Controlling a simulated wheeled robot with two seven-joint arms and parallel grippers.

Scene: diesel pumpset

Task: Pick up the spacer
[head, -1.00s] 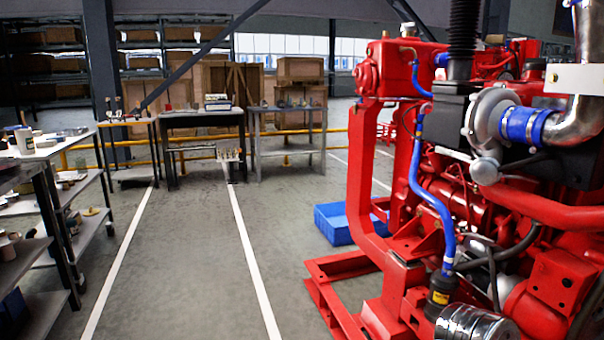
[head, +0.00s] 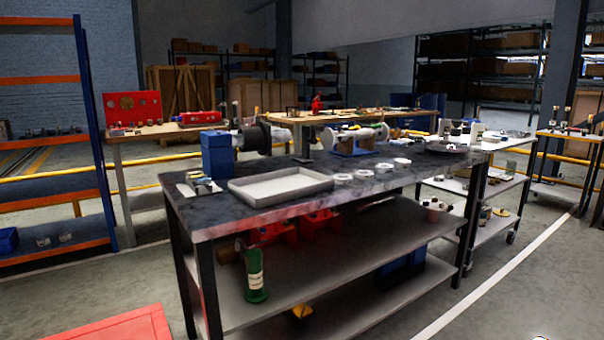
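Several small pale rings (head: 364,173) lie in a row on the dark top of a workbench (head: 420,170), to the right of a shallow grey tray. They look like spacers, but at this distance I cannot tell which one is the spacer. Neither of my grippers shows in the head view. A tiny pale shape at the bottom right edge is too cut off to identify.
The grey tray (head: 280,186) looks empty. A blue block (head: 217,154) and a blue-based machine part (head: 352,140) stand on the bench. A green bottle (head: 256,274) stands on its lower shelf. A red panel (head: 120,325) is at front left. Floor is clear at right.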

